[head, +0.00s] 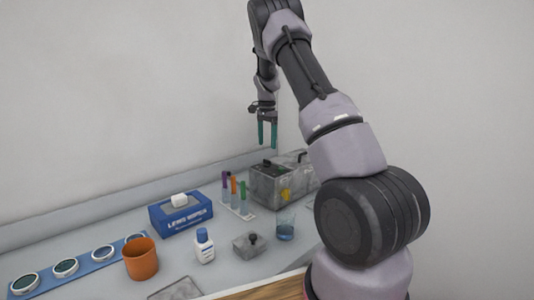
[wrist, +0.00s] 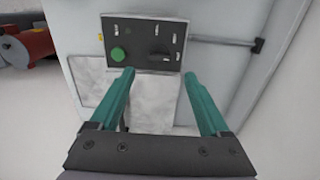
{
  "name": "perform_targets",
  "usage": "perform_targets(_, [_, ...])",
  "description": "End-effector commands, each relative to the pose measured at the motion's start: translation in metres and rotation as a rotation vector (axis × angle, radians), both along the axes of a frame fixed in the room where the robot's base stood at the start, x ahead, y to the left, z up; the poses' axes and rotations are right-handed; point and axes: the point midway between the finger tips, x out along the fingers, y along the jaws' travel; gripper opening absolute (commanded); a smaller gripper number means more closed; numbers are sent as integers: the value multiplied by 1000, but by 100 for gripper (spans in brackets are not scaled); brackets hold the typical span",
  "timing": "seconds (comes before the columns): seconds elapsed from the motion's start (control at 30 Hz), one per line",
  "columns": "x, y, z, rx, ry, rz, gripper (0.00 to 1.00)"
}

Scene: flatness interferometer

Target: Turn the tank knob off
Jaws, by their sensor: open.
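My gripper (head: 268,146) hangs fingers down above the back of the bench in the head view, apart from everything. In the wrist view its two green fingers (wrist: 158,74) are spread with nothing between them. Beyond them is a dark control panel (wrist: 144,34) on a pale cabinet, with a round green button (wrist: 118,54) at left and a dark knob (wrist: 159,52) at right. In the head view a grey metal box (head: 268,188) with a black knob on top stands at the back. I cannot tell which knob is the tank knob.
On the bench are a tube rack (head: 238,207), blue tissue box (head: 181,212), white bottle (head: 205,248), orange cup (head: 141,260), small glass beaker (head: 285,228) and small grey block (head: 250,246). A pale bar (wrist: 222,42) is right of the panel; a red object (wrist: 30,45) is left.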

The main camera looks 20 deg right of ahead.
Motion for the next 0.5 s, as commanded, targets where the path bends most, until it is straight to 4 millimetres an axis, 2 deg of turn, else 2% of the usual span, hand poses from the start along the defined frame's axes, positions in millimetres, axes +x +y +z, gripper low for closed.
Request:
perform_targets(0.03, [0,0,10,0,-3,0,80])
perform_targets(0.2, [0,0,30,0,-2,1,80])
perform_targets(0.5, [0,0,36,0,0,0,80])
